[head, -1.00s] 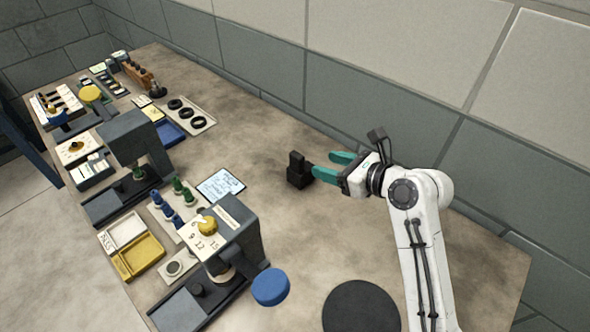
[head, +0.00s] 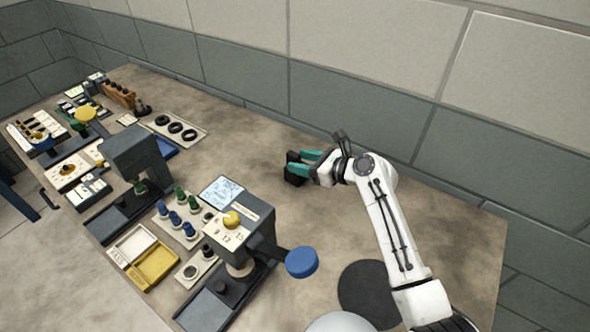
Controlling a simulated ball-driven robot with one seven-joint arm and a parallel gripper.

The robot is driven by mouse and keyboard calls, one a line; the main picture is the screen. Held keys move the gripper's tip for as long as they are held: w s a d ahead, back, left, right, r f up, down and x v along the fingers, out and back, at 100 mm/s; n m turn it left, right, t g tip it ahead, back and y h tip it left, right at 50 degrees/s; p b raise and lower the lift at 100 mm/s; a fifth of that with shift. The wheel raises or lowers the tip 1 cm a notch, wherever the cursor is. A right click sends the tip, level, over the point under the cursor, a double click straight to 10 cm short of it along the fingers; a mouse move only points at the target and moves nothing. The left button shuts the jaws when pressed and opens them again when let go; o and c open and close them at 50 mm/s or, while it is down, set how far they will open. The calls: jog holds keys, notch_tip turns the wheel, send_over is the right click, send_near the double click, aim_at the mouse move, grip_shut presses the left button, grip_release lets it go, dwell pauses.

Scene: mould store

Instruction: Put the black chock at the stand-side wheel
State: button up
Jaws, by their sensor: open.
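The black chock (head: 291,158), a small stepped block, stands on the table near the wall. My gripper (head: 302,163) has two teal fingers and reaches in from the right, at the chock. The fingers are open, and their tips overlap the chock in the picture. The near finger hides part of it. I cannot tell whether the fingers touch it. I cannot make out which thing is the stand-side wheel.
A press with a blue knob (head: 302,262) and a round black mat (head: 368,293) are nearer me. A tray with black rings (head: 191,135) and a pale printed sheet (head: 222,190) lie left. Bare table (head: 440,215) lies right of my arm.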

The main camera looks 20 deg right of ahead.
aim_at(288, 160)
jog(key=shift+f+x, duration=0.1)
jog(key=shift+x, duration=1.2)
jog(key=shift+f+x, duration=0.15)
jog(key=shift+x, duration=1.15)
jog(key=shift+s, duration=0.1)
grip_shut()
